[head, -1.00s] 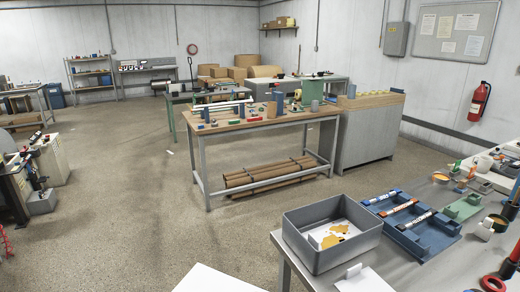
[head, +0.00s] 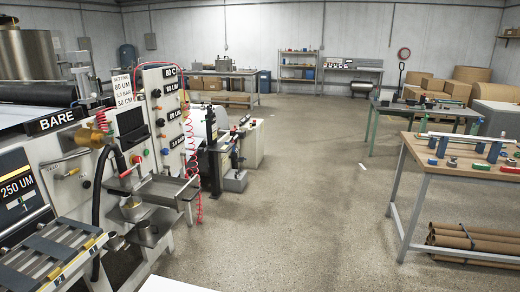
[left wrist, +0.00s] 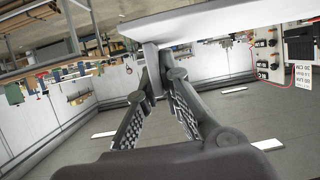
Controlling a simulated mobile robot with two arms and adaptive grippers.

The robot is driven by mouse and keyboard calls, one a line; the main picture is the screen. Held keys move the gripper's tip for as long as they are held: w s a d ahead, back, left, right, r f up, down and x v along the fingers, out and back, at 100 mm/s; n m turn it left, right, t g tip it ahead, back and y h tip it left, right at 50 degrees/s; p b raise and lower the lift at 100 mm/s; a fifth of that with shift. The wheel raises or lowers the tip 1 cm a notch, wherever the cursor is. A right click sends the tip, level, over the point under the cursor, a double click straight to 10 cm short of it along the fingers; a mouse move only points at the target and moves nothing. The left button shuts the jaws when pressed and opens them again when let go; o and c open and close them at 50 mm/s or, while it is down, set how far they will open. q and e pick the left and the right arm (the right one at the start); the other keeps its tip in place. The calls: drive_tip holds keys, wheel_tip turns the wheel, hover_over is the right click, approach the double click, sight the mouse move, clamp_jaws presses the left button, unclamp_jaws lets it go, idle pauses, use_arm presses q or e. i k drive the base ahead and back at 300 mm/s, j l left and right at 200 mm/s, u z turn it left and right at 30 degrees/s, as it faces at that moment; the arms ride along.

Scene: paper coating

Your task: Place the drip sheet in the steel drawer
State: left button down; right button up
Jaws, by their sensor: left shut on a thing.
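My left gripper (left wrist: 160,82) shows only in the left wrist view. Its fingers are shut on the grey tab of a flat, pale sheet, which looks like the drip sheet (left wrist: 205,18). The sheet spreads across the top of that view, beyond the fingertips. In the head view, a steel tray-like ledge (head: 160,190) sticks out from the front of the coating machine at left. It may be the steel drawer; I cannot tell whether it is open. A white corner shows at the head view's bottom edge; I cannot tell whether it is the sheet. My right gripper is not in view.
The coating machine (head: 75,165) fills the left, with metal cups (head: 133,208) below the ledge and a slatted rack (head: 45,262) in front. A red coiled hose (head: 190,140) hangs beside it. A workbench (head: 460,165) stands at right. The floor (head: 300,200) between them is clear.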

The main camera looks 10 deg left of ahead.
sight(164, 190)
drive_tip(key=i+j+u, duration=0.2)
drive_tip(key=i, duration=0.4)
drive_tip(key=i+j+u, duration=0.2)
drive_tip(key=i, duration=0.35)
drive_tip(key=i+u, duration=0.2)
drive_tip(key=i, duration=0.4)
drive_tip(key=i+u, duration=0.15)
drive_tip(key=i, duration=0.45)
drive_tip(key=i+l+u, duration=0.2)
drive_tip(key=i, duration=0.4)
drive_tip(key=i+l+u, duration=0.2)
drive_tip(key=i, duration=0.4)
drive_tip(key=j, duration=0.4)
